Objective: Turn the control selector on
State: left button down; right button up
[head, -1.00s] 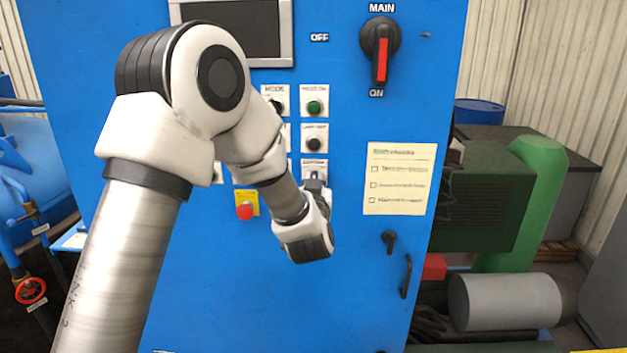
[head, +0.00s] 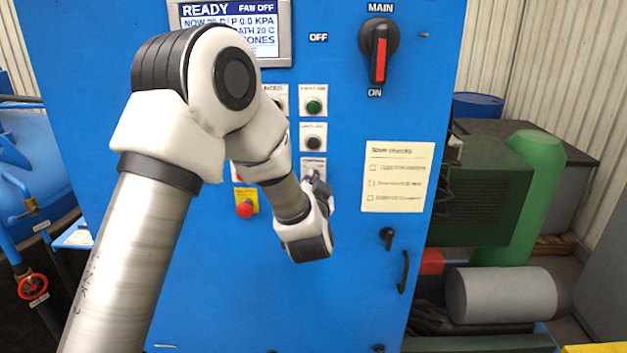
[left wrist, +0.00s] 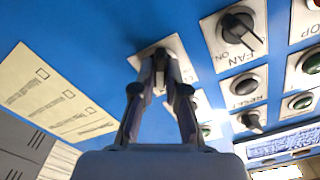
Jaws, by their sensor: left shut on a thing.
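The control selector (head: 313,166) is on a small white plate low in the right column of the blue cabinet's controls. In the left wrist view its plate (left wrist: 176,48) shows around the fingertips, with the dark knob (left wrist: 160,57) between them. My left gripper (head: 317,183) reaches the selector from below. In the left wrist view my left gripper (left wrist: 161,78) is shut on the selector knob. The fingers hide much of the knob, so its pointing direction is hard to read. The display (head: 236,28) is lit and reads READY and FAN OFF. My right gripper is out of view.
The red emergency button (head: 245,208) and other buttons sit close to my left arm. The main switch (head: 379,52) points down to ON. A paper checklist (head: 397,177) is right of the selector. The fan knob (left wrist: 238,27) is near the fingers.

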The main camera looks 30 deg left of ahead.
pick_arm(q)
jog(key=shift+r, duration=0.1)
jog(key=c, duration=1.2)
grip_release()
jog(key=v, duration=1.2)
jog(key=shift+a, duration=0.15)
